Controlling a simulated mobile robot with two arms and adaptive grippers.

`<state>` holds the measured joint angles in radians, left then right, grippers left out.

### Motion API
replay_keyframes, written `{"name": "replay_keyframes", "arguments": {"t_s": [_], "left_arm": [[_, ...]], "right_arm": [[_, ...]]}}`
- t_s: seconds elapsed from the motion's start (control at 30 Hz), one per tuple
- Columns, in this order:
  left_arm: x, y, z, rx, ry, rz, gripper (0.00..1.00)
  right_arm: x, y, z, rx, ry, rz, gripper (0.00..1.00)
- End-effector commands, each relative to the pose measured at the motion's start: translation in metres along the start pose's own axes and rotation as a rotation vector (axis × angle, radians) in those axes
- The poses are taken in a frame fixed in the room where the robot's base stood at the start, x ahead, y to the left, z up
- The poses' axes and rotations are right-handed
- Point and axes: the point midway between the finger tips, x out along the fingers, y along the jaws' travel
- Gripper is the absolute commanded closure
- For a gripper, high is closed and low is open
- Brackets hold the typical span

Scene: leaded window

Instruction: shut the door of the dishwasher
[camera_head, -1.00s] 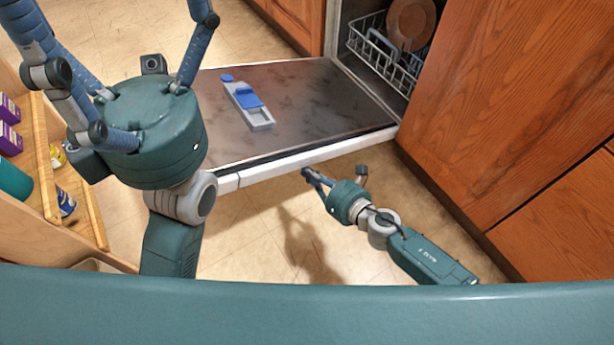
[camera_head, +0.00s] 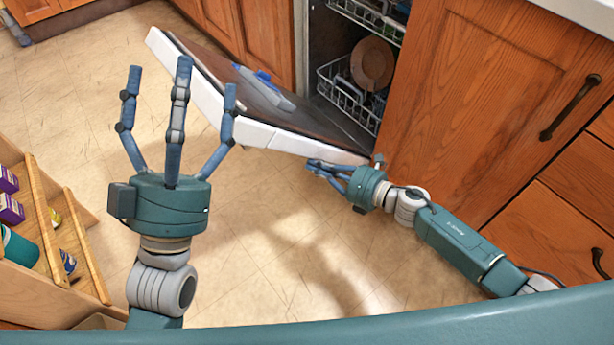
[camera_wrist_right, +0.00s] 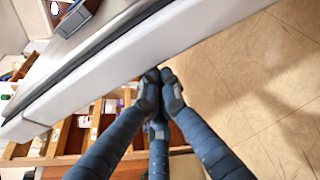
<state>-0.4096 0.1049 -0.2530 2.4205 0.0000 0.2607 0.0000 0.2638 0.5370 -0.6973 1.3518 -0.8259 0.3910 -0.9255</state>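The dishwasher door (camera_head: 240,118) is open and tilted, its far end above its hinge end. A grey and blue object (camera_head: 264,86) lies on the inner face. My right gripper (camera_head: 316,168) is beside the door's lower edge near the hinge end. In the right wrist view its fingers (camera_wrist_right: 160,80) are bunched together, empty, at the white edge of the door (camera_wrist_right: 120,62); contact is unclear. My left gripper (camera_head: 181,80) points up with fingers spread, empty, in front of the door.
The dishwasher's opening holds wire racks (camera_head: 345,95) with a brown plate (camera_head: 372,64). A wooden cabinet (camera_head: 470,110) with dark handles stands to the right. A wooden shelf (camera_head: 60,250) with packages stands at the lower left. The floor (camera_head: 270,230) between is clear.

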Motion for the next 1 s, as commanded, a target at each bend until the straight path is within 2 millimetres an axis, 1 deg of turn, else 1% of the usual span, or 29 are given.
{"name": "replay_keyframes", "arguments": {"t_s": [0.03, 0.1, 0.2, 0.3, 0.4, 0.5, 0.6, 0.73, 1.0], "left_arm": [[0.002, -0.001, 0.011, 0.003, -0.058, -0.002, 0.00], [0.000, -0.003, 0.027, 0.006, -0.133, -0.005, 0.00], [-0.004, -0.005, 0.047, 0.009, -0.222, -0.009, 0.00], [-0.008, -0.007, 0.063, 0.012, -0.293, -0.013, 0.00], [-0.012, -0.009, 0.074, 0.014, -0.343, -0.015, 0.00], [-0.015, -0.010, 0.081, 0.015, -0.375, -0.017, 0.00], [-0.017, -0.010, 0.085, 0.016, -0.392, -0.018, 0.00], [-0.018, -0.011, 0.087, 0.016, -0.403, -0.018, 0.00], [-0.019, -0.011, 0.089, 0.016, -0.411, -0.019, 0.00]], "right_arm": [[-0.003, 0.005, 0.027, 0.014, -0.025, 0.009, 1.00], [-0.007, 0.006, 0.040, 0.047, -0.025, 0.020, 1.00], [-0.014, 0.006, 0.058, 0.091, -0.025, 0.035, 1.00], [-0.022, 0.004, 0.077, 0.086, -0.026, 0.032, 1.00], [-0.029, 0.002, 0.096, 0.085, -0.026, 0.031, 1.00], [-0.036, -0.001, 0.114, 0.085, -0.026, 0.030, 1.00], [-0.040, -0.004, 0.127, 0.085, -0.026, 0.031, 1.00], [-0.044, -0.007, 0.137, 0.086, -0.025, 0.030, 1.00], [-0.047, -0.010, 0.144, 0.085, -0.024, 0.030, 1.00]]}}
